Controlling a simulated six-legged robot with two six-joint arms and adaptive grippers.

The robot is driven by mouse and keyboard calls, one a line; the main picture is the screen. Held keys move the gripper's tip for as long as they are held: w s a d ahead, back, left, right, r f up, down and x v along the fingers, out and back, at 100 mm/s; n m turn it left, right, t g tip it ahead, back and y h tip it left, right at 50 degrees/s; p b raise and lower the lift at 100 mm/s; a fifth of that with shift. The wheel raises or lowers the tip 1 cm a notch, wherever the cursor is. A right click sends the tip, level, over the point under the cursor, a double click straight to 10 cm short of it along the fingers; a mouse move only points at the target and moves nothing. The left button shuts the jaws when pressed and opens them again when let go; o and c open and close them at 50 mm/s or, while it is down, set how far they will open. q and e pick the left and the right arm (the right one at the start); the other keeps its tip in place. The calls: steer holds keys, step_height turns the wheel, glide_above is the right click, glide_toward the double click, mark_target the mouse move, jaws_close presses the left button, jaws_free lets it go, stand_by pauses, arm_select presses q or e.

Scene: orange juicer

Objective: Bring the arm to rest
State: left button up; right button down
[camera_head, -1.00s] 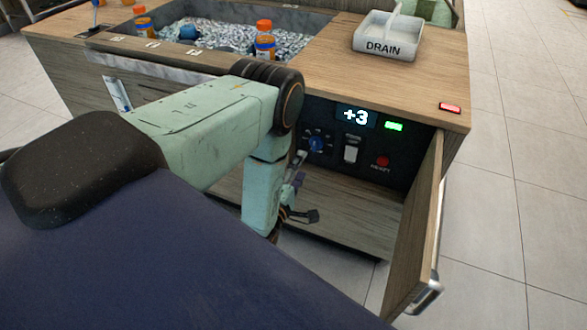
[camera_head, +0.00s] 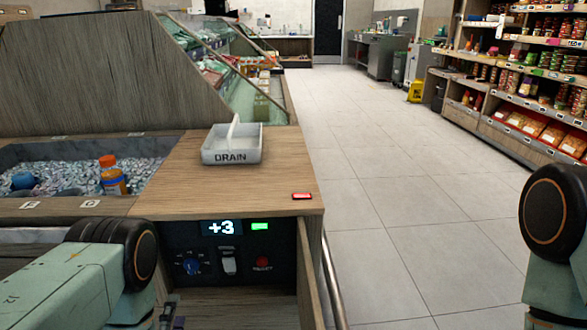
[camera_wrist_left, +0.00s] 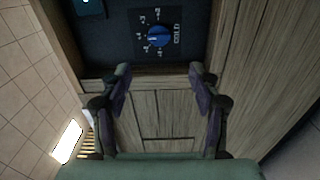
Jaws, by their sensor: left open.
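My left arm (camera_head: 75,280) comes in at the lower left of the head view, its dark joint beside the counter's control panel (camera_head: 230,255). Only a sliver of my left gripper (camera_head: 170,315) shows at the bottom edge there. In the left wrist view, my left gripper (camera_wrist_left: 159,75) is open and empty, its two fingers wide apart in front of the wooden cabinet. The blue dial (camera_wrist_left: 158,36) is beyond the fingertips, with a gap. My right arm (camera_head: 555,245) shows at the right edge; its gripper is out of frame.
A white DRAIN tray (camera_head: 232,148) and a small red item (camera_head: 302,196) are on the counter (camera_head: 230,185). An orange-capped bottle (camera_head: 112,178) stands in the ice bin (camera_head: 70,170). Panel reads +3. An open door (camera_head: 312,270) juts out. Floor (camera_head: 390,200) is clear; shelves (camera_head: 530,90) stand far right.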

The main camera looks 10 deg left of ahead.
arm_select(q)
steer(key=s+d+f+m+g+h, duration=0.1)
steer(key=s+f+m+g, duration=0.5)
steer(key=f, duration=0.3)
steer(key=s+d+f+m+g+h+p, duration=0.1)
steer(key=s+d+m+g, duration=0.15)
steer(key=s+m, duration=0.2)
steer(key=s+d+m+g+h+p, duration=0.1)
steer(key=s+d+m+g+p, duration=0.15)
steer(key=s, duration=0.25)
steer(key=s+d+r+m+g+h+p, duration=0.1)
steer(key=s+d+r+m+g+p, duration=0.1)
steer(key=s+r+m+g, duration=0.3)
steer(key=s+d+r+m+g+p, duration=0.1)
steer(key=s+d+r+p, duration=0.15)
steer(key=s, duration=0.55)
step_height(320, 180, up, 7)
steer(key=m+p, duration=0.1)
steer(key=p, duration=0.2)
steer(key=shift+w+g, duration=0.3)
steer(key=shift+w, duration=0.05)
steer(key=shift+r, duration=0.1)
